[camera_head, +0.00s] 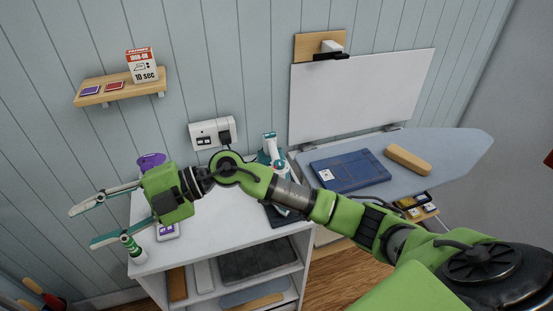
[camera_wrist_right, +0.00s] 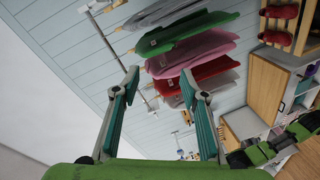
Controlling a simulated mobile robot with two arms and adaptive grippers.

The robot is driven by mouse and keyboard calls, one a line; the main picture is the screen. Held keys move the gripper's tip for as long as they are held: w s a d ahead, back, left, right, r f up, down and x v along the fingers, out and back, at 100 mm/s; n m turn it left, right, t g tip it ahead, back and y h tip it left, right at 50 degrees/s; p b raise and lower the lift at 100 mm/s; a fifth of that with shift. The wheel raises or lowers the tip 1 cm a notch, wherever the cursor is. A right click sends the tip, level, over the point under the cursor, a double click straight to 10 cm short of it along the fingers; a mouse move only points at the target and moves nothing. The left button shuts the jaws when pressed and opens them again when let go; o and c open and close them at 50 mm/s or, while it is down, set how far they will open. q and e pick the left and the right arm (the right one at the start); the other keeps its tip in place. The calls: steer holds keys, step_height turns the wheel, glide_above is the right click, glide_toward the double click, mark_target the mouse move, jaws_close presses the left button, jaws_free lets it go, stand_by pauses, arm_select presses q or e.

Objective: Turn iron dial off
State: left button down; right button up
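A white and teal iron (camera_head: 270,146) stands on the white cabinet top near its right back corner, in the head view. My right forearm crosses in front of it and hides part of it. My right gripper (camera_head: 82,228) is open and empty, well to the left of the iron, past the cabinet's left edge. In the right wrist view the same gripper (camera_wrist_right: 160,82) has its fingers spread with nothing between them. The iron is not recognisable in that view. My left gripper is not identifiable in either view.
The white cabinet (camera_head: 215,225) also carries a purple container (camera_head: 151,160) and a green-striped bottle (camera_head: 132,246). A wall socket (camera_head: 212,133) is behind. The ironing board (camera_head: 455,150) at right bears folded blue cloth (camera_head: 350,171). Clothes (camera_wrist_right: 195,45) hang beyond the gripper.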

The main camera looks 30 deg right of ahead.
steer(key=w+d+f+n+g+h, duration=0.1)
steer(key=w+d+f+h, duration=0.1)
steer(key=d+f+h, duration=0.4)
steer(key=m+h, duration=0.7)
steer(key=h, duration=0.7)
glide_toward(279, 163)
steer(key=shift+t, duration=0.3)
steer(key=p+x, duration=0.2)
steer(key=x, duration=0.1)
steer(key=p+x, duration=0.3)
steer(key=x, duration=0.1)
steer(key=shift+s+p, duration=0.2)
steer(key=shift+p, duration=0.1)
steer(key=shift+w+d+f, duration=0.1)
steer(key=shift+d+f, duration=0.05)
steer(key=shift+f, duration=0.4)
steer(key=c, duration=1.1)
